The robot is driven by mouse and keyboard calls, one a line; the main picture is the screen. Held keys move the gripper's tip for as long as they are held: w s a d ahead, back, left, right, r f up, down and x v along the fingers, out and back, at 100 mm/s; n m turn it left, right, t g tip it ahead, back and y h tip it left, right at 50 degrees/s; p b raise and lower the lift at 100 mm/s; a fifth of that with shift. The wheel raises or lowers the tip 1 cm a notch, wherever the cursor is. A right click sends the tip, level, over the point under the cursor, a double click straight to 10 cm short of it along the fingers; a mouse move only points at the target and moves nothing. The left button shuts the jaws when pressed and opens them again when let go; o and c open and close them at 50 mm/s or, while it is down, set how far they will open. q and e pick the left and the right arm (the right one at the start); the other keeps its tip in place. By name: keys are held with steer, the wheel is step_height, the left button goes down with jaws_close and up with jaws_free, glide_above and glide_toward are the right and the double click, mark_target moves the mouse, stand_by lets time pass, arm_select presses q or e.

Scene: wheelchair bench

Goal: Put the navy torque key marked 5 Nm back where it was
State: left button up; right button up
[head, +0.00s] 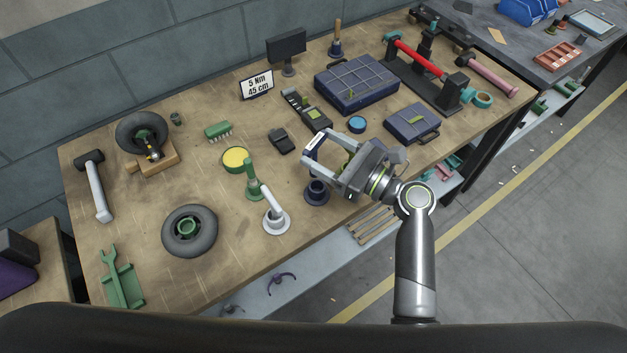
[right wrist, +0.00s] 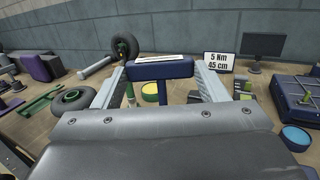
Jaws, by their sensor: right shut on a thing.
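The navy torque key (right wrist: 161,70) is held crosswise by its T-shaped handle between the fingers of my right gripper, seen in the right wrist view. In the head view its handle (head: 313,146) shows between the right gripper's fingertips (head: 315,149). A navy round stand (head: 316,193) is on the bench just below it. I cannot tell whether the key's shaft is in the stand or above it. A green key in a green stand (head: 254,189) and a pale grey key in a white stand (head: 274,219) stand to the left. My left gripper is out of view.
A yellow-topped tin (head: 236,159), a wheel (head: 190,231) and a black box-like device (head: 281,141) lie left of my gripper. A small navy case (head: 411,124) and a teal-topped tin (head: 357,125) are to the right.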

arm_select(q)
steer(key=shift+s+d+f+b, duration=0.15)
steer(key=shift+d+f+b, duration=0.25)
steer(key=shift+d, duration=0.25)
arm_select(e)
steer(key=f, duration=0.8)
steer(key=shift+s+d, duration=0.2)
steer(key=shift+d, duration=0.1)
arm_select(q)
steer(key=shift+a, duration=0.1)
arm_select(e)
steer(key=o, duration=1.3)
arm_select(q)
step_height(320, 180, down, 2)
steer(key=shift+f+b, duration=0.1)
steer(key=shift+b, duration=1)
arm_select(e)
steer(key=v, duration=1.2)
steer(key=shift+r, duration=0.15)
